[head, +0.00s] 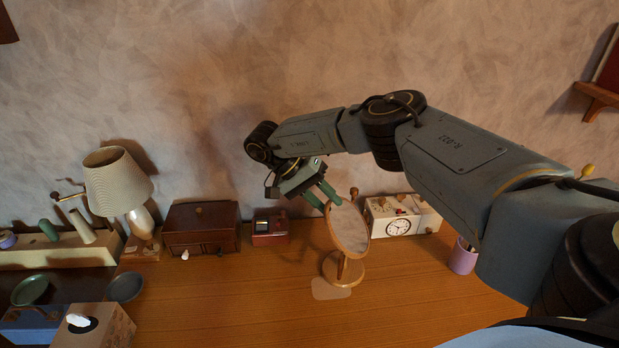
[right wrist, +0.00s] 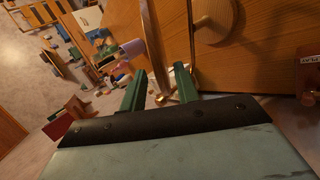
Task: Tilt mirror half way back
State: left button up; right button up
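The mirror (head: 350,230) is an oval with a wooden frame on a round wooden base (head: 344,268), standing on the table and leaning slightly. My right gripper (head: 323,196) is at the mirror's upper left edge, with its green fingers pointing down toward the frame. In the right wrist view the fingers (right wrist: 160,84) are apart, and the mirror (right wrist: 157,45) shows nearly edge-on beyond and between them. A small brass-coloured knob (right wrist: 167,98) shows between the fingers. I cannot tell whether a finger touches the frame. My left gripper is in neither view.
A clock box (head: 400,216) stands close behind the mirror on the right, and a purple cup (head: 462,256) is farther right. A small red box (head: 270,228), a brown chest (head: 201,230) and a lamp (head: 117,182) stand to the left.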

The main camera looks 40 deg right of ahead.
jog(key=v, duration=1.2)
jog(key=shift+a, duration=0.2)
jog(key=shift+w, duration=0.1)
